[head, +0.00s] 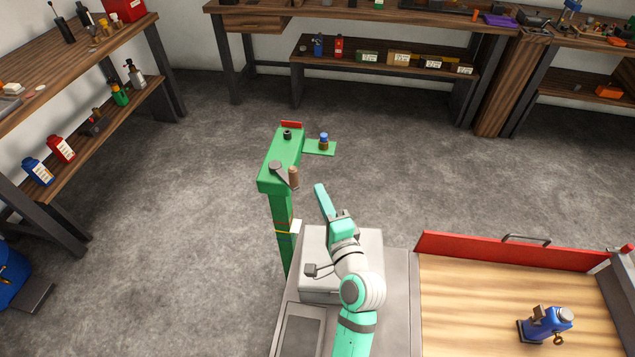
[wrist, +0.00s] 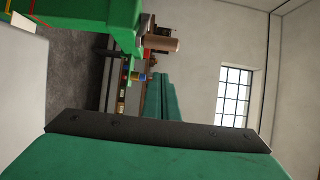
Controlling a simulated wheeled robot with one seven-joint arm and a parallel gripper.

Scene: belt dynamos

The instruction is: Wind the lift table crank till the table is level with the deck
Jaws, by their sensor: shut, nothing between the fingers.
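A green post (head: 283,212) stands left of my arm, with a long green head (head: 283,152) on top. A crank with a grey arm (head: 280,171) and an upright brown handle (head: 293,177) sits at the head's near end. The handle also shows in the wrist view (wrist: 162,43). My gripper (head: 319,188) is shut and empty, to the right of the handle and apart from it; its teal fingers show together in the wrist view (wrist: 163,92). Coloured bands and a white tab (head: 296,226) are on the post. I cannot tell which part is the lift table.
A green side plate (head: 320,149) carries a blue-topped brass piece (head: 323,138). A wooden deck (head: 460,300) with a red board (head: 510,251) and a blue device (head: 546,325) lies right. Benches (head: 62,60) line the left and back. Floor between is clear.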

